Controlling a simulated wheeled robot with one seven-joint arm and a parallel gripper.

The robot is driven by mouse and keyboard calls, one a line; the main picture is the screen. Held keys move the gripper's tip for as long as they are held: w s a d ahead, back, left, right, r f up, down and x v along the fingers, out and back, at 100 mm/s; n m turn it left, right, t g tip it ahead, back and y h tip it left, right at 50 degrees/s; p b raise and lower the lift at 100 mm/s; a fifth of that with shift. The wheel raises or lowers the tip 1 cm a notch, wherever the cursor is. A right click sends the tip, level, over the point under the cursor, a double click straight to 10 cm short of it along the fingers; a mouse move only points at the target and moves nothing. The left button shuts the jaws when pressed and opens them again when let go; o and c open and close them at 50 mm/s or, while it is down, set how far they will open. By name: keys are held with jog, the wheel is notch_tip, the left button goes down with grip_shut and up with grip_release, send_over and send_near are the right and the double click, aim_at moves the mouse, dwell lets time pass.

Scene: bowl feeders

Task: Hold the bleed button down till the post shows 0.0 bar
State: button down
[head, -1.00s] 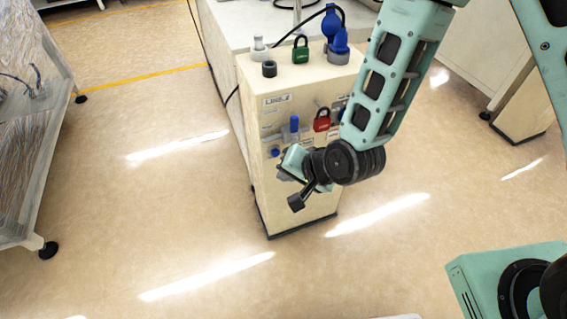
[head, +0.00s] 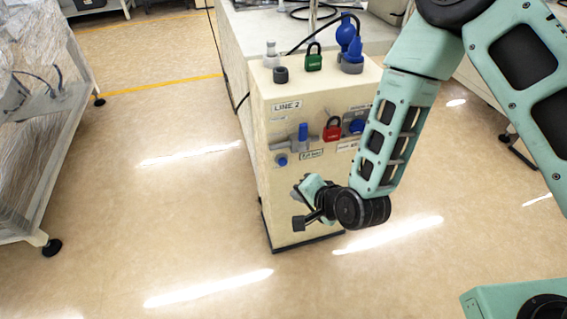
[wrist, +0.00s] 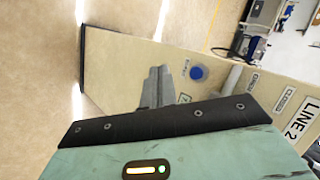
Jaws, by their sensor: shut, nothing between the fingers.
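The cream LINE 2 cabinet (head: 290,220) stands ahead. A small round blue button (head: 282,160) sits low on its front face, below a blue lever (head: 303,133); the button also shows in the wrist view (wrist: 198,72), clear of my fingers. I take it to be the bleed button; the small label beside it is unreadable. My gripper (head: 303,186) is below and right of the button in the head view. In the wrist view its grey fingers (wrist: 156,84) are together and empty, apart from the button in the picture. I cannot make out any pressure reading.
A red padlock (head: 333,134) and a blue knob (head: 357,126) are right of the lever. A green padlock (head: 314,62) and blue fittings (head: 348,42) are on top. A wrapped cart (head: 35,150) stands left. The floor (head: 170,220) between is clear.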

aim_at(283, 162)
jog(key=w+a, duration=0.2)
jog(key=w, duration=0.5)
jog(key=shift+w, duration=0.2)
jog(key=shift+w+a, duration=0.1)
jog(key=shift+w, duration=0.05)
dwell(1.8)
jog(key=shift+w+a, duration=0.1)
jog(key=shift+w, duration=0.15)
jog(key=shift+w+a, duration=0.1)
jog(key=shift+w, duration=0.45)
dwell(4.3)
